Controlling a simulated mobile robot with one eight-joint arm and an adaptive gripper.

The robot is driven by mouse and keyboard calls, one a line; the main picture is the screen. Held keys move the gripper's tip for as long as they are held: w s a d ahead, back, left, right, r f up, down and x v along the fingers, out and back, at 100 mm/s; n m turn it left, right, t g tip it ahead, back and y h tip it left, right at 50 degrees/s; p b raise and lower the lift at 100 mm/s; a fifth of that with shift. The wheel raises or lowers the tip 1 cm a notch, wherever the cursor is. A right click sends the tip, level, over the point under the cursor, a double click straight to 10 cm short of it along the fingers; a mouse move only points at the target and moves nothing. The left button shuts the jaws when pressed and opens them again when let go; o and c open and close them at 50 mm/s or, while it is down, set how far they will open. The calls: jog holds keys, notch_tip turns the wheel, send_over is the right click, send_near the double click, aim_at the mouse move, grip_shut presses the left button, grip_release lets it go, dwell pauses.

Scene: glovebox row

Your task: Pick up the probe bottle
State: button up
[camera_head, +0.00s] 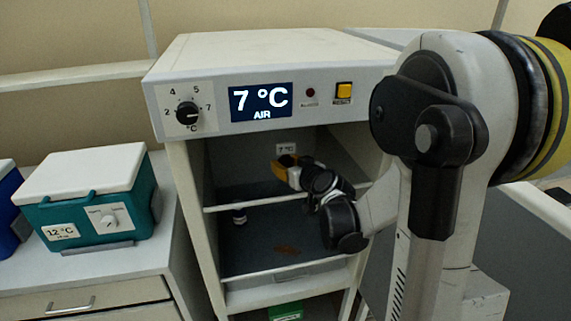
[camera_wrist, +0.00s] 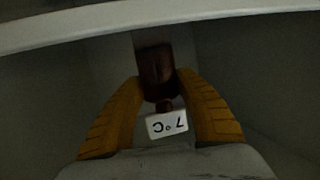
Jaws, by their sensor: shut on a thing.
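The probe bottle is a dark brown bottle (camera_wrist: 157,72) with a small white tag (camera_wrist: 167,124) reading 7 °C at its neck. In the wrist view it appears upside down. My gripper (camera_wrist: 160,95) has its two yellow fingers on either side of the bottle, shut on it. In the head view my gripper (camera_head: 286,170) is inside the open cabinet, with the white 7 °C tag (camera_head: 286,148) just above it. The bottle is mostly hidden there by the fingers. I cannot tell whether its base touches anything.
The cabinet (camera_head: 300,55) has a dial, a 7 °C AIR display (camera_head: 261,102) and a yellow button. Pale rails (camera_head: 270,203) cross the opening. A teal cooler (camera_head: 95,208) marked 12 °C sits on the left counter.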

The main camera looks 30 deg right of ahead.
aim_at(287, 143)
jog(key=r+p, duration=0.2)
jog(key=r, duration=0.1)
jog(key=r+p, duration=0.2)
jog(key=r, duration=0.2)
jog(key=shift+s+r, duration=0.2)
jog(key=shift+r, duration=0.1)
jog(key=s+d+p, duration=0.1)
jog(key=s+d, duration=0.3)
jog(key=s, duration=0.5)
jog(key=s+d+p, duration=0.2)
jog(key=s+d, duration=0.1)
jog(key=s, duration=0.6)
jog(key=shift+d+f, duration=0.35)
jog(key=shift+d, duration=0.05)
